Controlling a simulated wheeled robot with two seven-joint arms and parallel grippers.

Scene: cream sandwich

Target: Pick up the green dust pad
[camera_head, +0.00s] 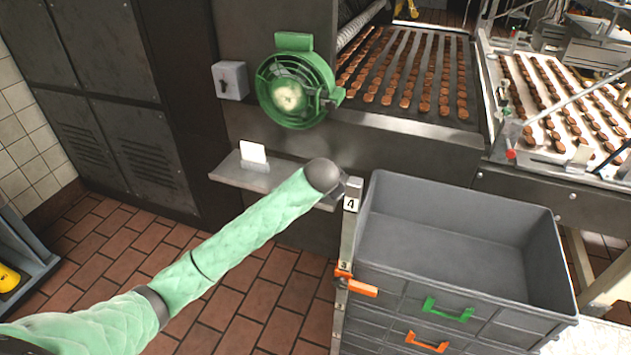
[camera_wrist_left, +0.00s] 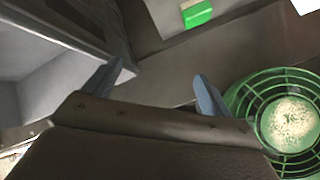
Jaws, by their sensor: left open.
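The green dust pad (camera_wrist_left: 198,14) appears as a small bright green block on the grey shelf, at the top of the left wrist view. It does not show in the head view, where my arm covers that part of the shelf. My left gripper (camera_wrist_left: 163,83) is open, its two fingers apart with nothing between them. The pad is beyond the fingertips, apart from them. In the head view my left arm reaches in from the lower left to the shelf's right end, and its fingers are mostly hidden. My right gripper is not in view.
A white card (camera_head: 253,152) stands on the grey shelf (camera_head: 230,170). A green caged fan (camera_head: 290,90) is above it, next to a switch box (camera_head: 230,80). A stack of grey crates (camera_head: 455,225) stands close right of my wrist. Conveyors with biscuits are behind.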

